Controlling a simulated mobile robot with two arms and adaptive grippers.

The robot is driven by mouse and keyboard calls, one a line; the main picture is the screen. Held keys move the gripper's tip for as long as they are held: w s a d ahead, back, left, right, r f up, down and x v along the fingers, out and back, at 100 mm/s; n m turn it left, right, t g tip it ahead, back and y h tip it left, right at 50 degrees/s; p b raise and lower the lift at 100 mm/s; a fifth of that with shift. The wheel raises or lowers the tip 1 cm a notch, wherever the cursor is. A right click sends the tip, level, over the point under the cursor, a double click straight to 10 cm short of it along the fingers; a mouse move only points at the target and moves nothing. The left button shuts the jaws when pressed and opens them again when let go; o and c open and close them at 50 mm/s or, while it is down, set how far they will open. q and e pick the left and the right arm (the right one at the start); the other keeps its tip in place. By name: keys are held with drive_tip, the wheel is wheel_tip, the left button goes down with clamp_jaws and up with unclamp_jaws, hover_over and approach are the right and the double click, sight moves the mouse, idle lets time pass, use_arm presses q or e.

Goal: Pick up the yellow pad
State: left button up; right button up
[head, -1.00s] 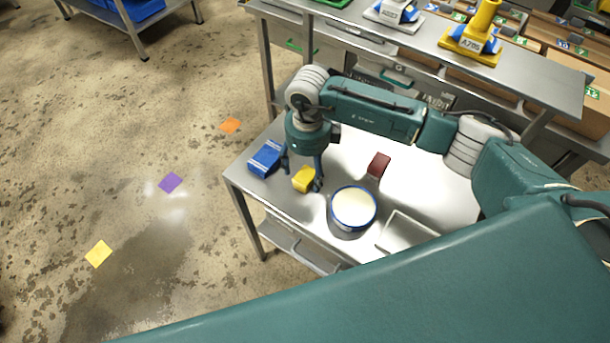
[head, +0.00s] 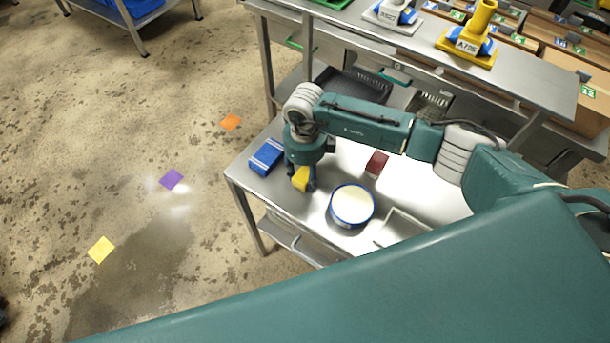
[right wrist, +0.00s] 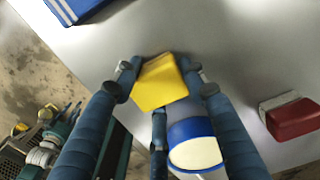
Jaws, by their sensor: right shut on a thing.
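The yellow pad (head: 301,179) is a small yellow block over the left part of the steel table (head: 240,168). My right gripper (head: 300,182) points down and is shut on it. In the right wrist view the yellow pad (right wrist: 160,82) sits between the fingertips of my right gripper (right wrist: 160,84). I cannot tell clearly whether the pad touches the table. My left gripper is not in view.
A blue box (head: 267,157) lies just left of the gripper. A blue-rimmed round tub (head: 352,206) stands to the right. A dark red block (head: 376,163) and a shallow pale tray (head: 405,228) are farther right. A raised shelf (head: 540,90) runs behind.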

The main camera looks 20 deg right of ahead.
sight(305, 173)
drive_tip(key=shift+r, duration=0.15)
drive_tip(key=shift+w+r, duration=0.1)
drive_tip(key=shift+r, duration=0.2)
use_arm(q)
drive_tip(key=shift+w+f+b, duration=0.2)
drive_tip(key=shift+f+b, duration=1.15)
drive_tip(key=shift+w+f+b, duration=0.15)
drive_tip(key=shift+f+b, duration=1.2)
use_arm(e)
wheel_tip(305, 173, up, 19)
